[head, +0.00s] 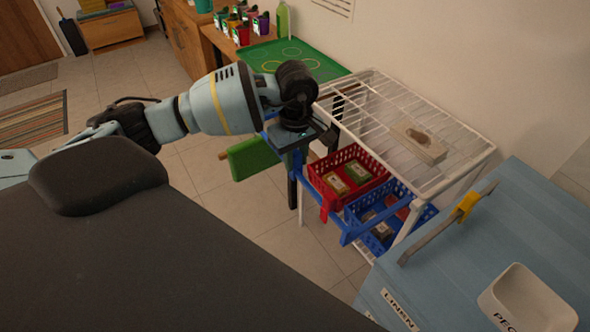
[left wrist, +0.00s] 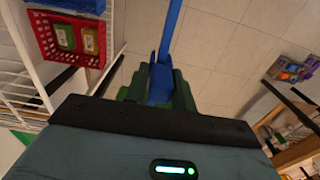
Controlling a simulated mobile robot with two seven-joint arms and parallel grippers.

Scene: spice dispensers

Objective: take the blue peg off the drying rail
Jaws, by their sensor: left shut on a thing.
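My left gripper (head: 292,190) points down in front of the white wire rack. In the left wrist view its green fingers (left wrist: 158,92) are shut on a long blue piece (left wrist: 163,80). This piece reaches away from the fingers over the floor; I cannot tell whether it is the blue peg. A grey rail (head: 430,236) runs along the light blue cabinet top at the right, with a yellow peg (head: 467,207) on it. I make out no blue peg on the rail. My right gripper is not in view.
The wire rack (head: 372,92) carries a beige block (head: 418,139) on top. Below are a red basket (head: 349,158) and a blue basket (head: 425,213). A white bin (head: 525,300) stands on the cabinet top (head: 545,225). A green tray (head: 270,50) lies behind.

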